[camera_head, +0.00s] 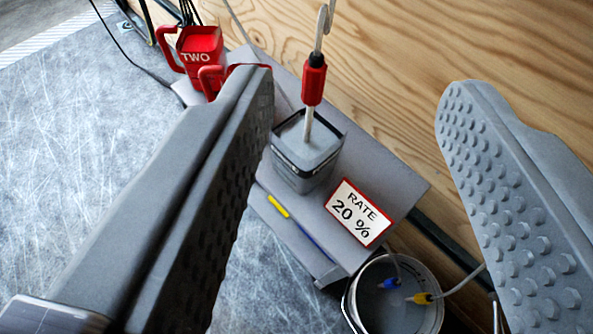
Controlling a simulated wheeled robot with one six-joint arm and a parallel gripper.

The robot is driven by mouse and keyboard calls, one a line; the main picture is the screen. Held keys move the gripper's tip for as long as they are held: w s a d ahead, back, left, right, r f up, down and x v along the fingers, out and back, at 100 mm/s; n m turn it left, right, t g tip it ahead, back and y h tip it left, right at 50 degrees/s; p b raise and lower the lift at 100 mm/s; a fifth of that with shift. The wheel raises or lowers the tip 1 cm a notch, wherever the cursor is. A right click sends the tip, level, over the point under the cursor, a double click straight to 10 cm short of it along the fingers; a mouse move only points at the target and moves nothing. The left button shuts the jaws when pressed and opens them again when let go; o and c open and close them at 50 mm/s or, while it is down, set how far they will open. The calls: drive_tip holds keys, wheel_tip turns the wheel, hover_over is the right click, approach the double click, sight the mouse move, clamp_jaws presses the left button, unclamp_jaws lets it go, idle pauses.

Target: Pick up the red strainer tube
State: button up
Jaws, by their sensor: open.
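The red strainer tube (314,80) stands nearly upright, a red grip on a pale tube. Its lower end goes into a dark grey square container (305,160), and its tip inside is hidden. My gripper (358,92) is open and empty, with one studded finger at the left and one at the right. In the picture the tube lies between the fingers, nearer the left one. I cannot tell how far ahead of the fingertips it is.
The container stands on a grey ledge (375,165) against a plywood wall (400,50). A "RATE 20 %" sign (358,213) is in front. A red "TWO" jug (200,45) is at upper left, with another red piece partly hidden.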

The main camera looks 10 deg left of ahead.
drive_tip(key=g+y, duration=0.1)
approach(312, 98)
drive_tip(key=x, duration=1.1)
drive_tip(key=shift+w+f, duration=0.1)
drive_tip(key=shift+w, duration=0.1)
clamp_jaws()
idle(0.3)
